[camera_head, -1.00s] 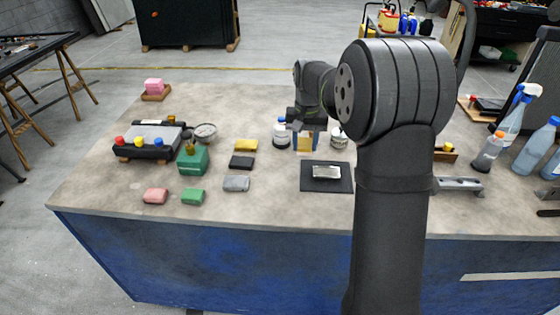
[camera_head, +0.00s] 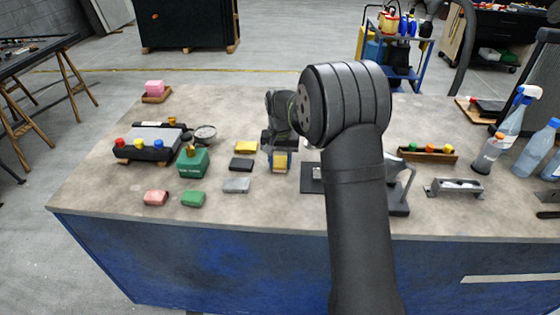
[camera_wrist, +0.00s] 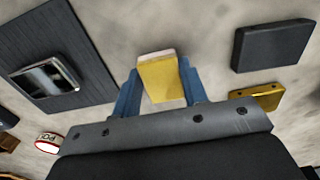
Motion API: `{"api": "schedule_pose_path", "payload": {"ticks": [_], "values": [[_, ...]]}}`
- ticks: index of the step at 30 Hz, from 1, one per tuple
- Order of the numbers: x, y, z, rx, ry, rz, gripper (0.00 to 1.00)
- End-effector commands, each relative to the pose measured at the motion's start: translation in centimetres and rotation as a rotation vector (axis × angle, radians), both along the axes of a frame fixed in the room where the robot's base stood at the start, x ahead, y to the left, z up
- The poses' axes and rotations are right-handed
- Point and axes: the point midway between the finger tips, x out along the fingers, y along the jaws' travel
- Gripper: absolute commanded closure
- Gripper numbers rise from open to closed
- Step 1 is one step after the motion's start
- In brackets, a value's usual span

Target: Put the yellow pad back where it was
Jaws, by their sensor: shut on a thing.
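My gripper (camera_head: 280,160) is shut on a yellow pad (camera_wrist: 162,78) with a pale end. Its blue fingers sit on either side of the pad in the wrist view. The held pad (camera_head: 280,161) appears above the bare tabletop, between the dark mat and the small pads; its exact height is hard to tell. A second yellow piece (camera_head: 245,146) lies on the table left of the gripper, and shows at the right in the wrist view (camera_wrist: 258,97). A black pad (camera_head: 242,163) lies just in front of it, and a grey pad (camera_head: 236,185) nearer still.
A green box (camera_head: 193,163) stands left of the pads. The dark mat (camera_wrist: 88,50) carries a shiny metal piece (camera_wrist: 46,77). Bare tabletop lies in front of the gripper.

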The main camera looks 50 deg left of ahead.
Motion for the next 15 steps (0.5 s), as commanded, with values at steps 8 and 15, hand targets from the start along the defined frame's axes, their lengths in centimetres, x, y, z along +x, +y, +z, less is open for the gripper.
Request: {"api": "schedule_pose_path", "payload": {"ticks": [8,15], "values": [[0.01,-0.01,-0.30,0.000,0.000,0.000,0.45],[0.01,-0.01,-0.29,0.000,0.000,0.000,0.39]]}}
